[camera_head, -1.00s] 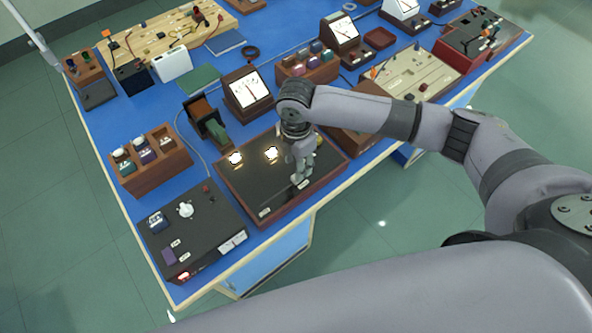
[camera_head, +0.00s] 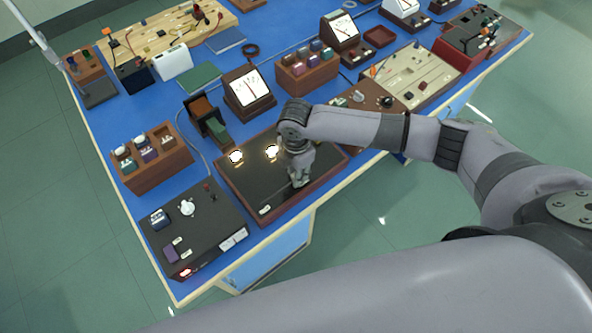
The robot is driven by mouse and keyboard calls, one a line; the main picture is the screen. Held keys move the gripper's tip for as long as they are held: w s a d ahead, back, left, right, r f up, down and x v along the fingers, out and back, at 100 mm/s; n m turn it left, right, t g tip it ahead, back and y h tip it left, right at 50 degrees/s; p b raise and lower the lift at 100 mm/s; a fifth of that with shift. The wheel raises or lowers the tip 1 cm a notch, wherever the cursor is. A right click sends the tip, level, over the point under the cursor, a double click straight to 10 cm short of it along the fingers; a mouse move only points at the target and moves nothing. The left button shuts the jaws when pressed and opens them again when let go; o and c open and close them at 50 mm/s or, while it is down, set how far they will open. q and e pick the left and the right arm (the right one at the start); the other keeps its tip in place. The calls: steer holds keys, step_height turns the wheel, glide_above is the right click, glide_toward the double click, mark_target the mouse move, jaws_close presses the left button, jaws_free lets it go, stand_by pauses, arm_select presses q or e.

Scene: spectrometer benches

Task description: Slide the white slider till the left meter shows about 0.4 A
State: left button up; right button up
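My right gripper (camera_head: 299,181) points down over the right front part of a dark, wood-rimmed board (camera_head: 240,186) with two glowing bulbs (camera_head: 236,157). Its fingers are small and dark against the board, so whether they are open or shut does not show. I cannot make out the white slider; the gripper and wrist cover part of the board. The leftmost meter (camera_head: 247,90) stands behind the board, with a white dial in a dark wooden case. Its needle shows, but the scale is too small to read. My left gripper is out of view.
A black box (camera_head: 205,236) with a white knob and a red lit switch stands at the front left. A wooden rack (camera_head: 152,172) sits behind it. A brown box (camera_head: 360,110) with knobs lies right of the board, partly under my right arm. Other meters (camera_head: 343,28) stand further back.

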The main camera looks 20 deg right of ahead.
jaws_close()
stand_by(0.4)
steer(key=shift+s+a+r+p, duration=0.1)
steer(key=shift+a+p, duration=0.2)
steer(key=shift+p, duration=0.25)
steer(key=shift+o, duration=2.3)
jaws_free()
step_height(320, 180, up, 12)
